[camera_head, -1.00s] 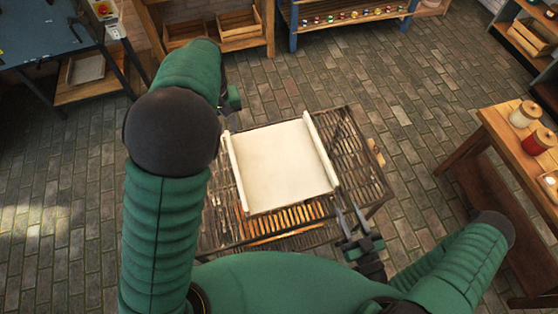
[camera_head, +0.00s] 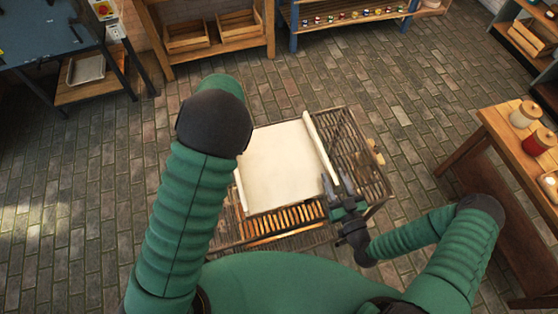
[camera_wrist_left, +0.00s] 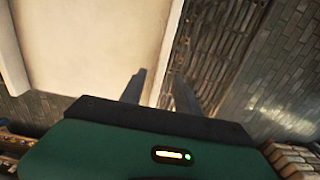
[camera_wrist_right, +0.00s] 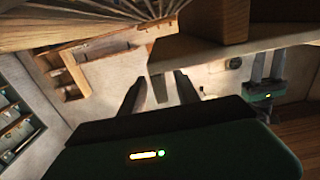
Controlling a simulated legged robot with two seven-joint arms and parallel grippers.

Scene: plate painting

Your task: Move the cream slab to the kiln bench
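The cream slab (camera_head: 282,165) lies flat on a dark slatted table (camera_head: 365,170), with a pale raised strip (camera_head: 320,148) along its right side and another along its left. My right gripper (camera_head: 337,182) is open at the slab's front right corner, its fingers on either side of the strip's near end. In the right wrist view its fingers (camera_wrist_right: 160,85) are apart. My left gripper is hidden behind my arm in the head view. In the left wrist view it is open (camera_wrist_left: 162,80) at the slab's edge (camera_wrist_left: 95,50). I cannot tell whether either touches the slab.
A wooden bench (camera_head: 480,118) with jars stands at the right. A dark-topped bench (camera_head: 45,35) is at the upper left; I cannot tell which is the kiln bench. Shelves with wooden crates (camera_head: 185,35) stand at the back. Brick floor between them is clear.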

